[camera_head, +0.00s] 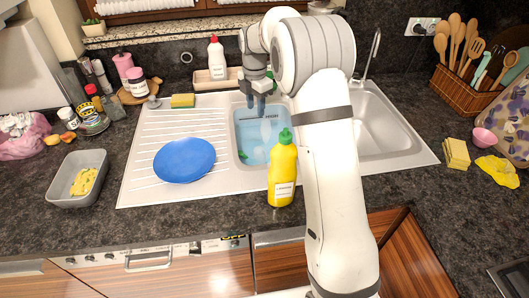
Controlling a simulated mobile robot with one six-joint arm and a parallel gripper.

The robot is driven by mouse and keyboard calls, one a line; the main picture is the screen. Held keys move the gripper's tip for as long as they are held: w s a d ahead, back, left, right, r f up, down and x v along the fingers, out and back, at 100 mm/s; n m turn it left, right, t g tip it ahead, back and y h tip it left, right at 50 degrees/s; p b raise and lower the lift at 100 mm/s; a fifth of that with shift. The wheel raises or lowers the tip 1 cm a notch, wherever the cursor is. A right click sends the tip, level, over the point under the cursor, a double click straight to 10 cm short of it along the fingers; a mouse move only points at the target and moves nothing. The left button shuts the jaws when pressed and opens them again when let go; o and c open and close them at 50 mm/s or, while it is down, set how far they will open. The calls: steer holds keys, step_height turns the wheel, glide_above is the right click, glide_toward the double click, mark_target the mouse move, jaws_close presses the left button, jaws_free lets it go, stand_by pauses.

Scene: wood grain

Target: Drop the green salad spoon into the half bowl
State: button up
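The half bowl (240,126) is the small basin in the middle of the steel sink, with bluish water in it. My gripper (256,104) points down above its back edge. Its two fingertips look parted, with nothing clearly held between them. Some green also shows behind the gripper, too small to identify. My arm hides the basin's right side.
A yellow bottle (282,178) with a green cap stands at the sink's front edge. A blue plate (184,160) lies on the drainboard. A grey tub (67,187) is at left. A basket (462,93) of utensils stands at right. The large basin (385,125) looks empty.

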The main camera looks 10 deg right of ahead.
steer(key=shift+r, duration=2.3)
